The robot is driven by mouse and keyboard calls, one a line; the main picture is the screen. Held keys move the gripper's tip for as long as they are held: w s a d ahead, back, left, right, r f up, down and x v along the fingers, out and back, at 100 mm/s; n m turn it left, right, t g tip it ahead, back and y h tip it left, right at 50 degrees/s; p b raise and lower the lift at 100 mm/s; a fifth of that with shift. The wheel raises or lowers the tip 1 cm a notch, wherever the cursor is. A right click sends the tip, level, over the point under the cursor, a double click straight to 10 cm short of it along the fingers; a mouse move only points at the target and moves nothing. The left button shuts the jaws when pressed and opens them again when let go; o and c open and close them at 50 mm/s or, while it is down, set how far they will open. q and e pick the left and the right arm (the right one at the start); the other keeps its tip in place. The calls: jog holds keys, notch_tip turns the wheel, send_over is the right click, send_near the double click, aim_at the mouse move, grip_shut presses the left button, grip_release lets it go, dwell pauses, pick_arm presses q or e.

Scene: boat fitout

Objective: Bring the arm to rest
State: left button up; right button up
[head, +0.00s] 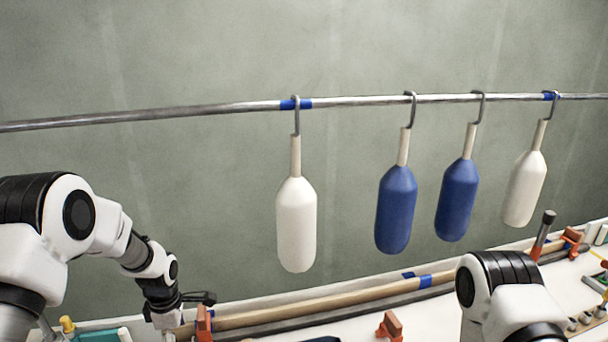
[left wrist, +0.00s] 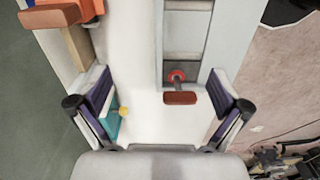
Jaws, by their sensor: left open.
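My left arm comes in from the left in the head view, bent downward, with its left gripper (head: 188,305) low over the bench's left end. In the left wrist view the left gripper (left wrist: 163,95) has its two fingers wide apart, with nothing held between them. A teal block (left wrist: 111,122) with a yellow knob shows beside the left finger. A red-brown handle (left wrist: 180,97) lies below, between the fingers in the picture. My right arm shows at the lower right of the head view; its gripper is out of view.
A metal rail (head: 200,111) carries a white fender (head: 296,225), two blue fenders (head: 396,210) (head: 458,200) and another white fender (head: 525,190) on hooks. A wooden pole (head: 330,303) lies along the bench. A grey tray (left wrist: 228,45) lies below.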

pick_arm(q)
jog(key=s+d+f+m, duration=0.1)
jog(key=s+f+m, duration=0.2)
jog(key=s+f, duration=0.1)
jog(key=s+f+m, duration=0.3)
jog(key=s+f, duration=0.1)
jog(key=s, duration=0.1)
jog(key=s+d+f+m, duration=0.1)
jog(key=s+f+m, duration=0.2)
jog(key=s+f, duration=0.2)
jog(key=shift+s+d, duration=0.3)
jog(key=s+d+f+m, duration=0.1)
jog(key=s+f+m, duration=0.1)
jog(key=s+m, duration=0.9)
jog(key=s, duration=0.7)
jog(key=shift+s, duration=0.3)
jog(key=shift+f, duration=0.1)
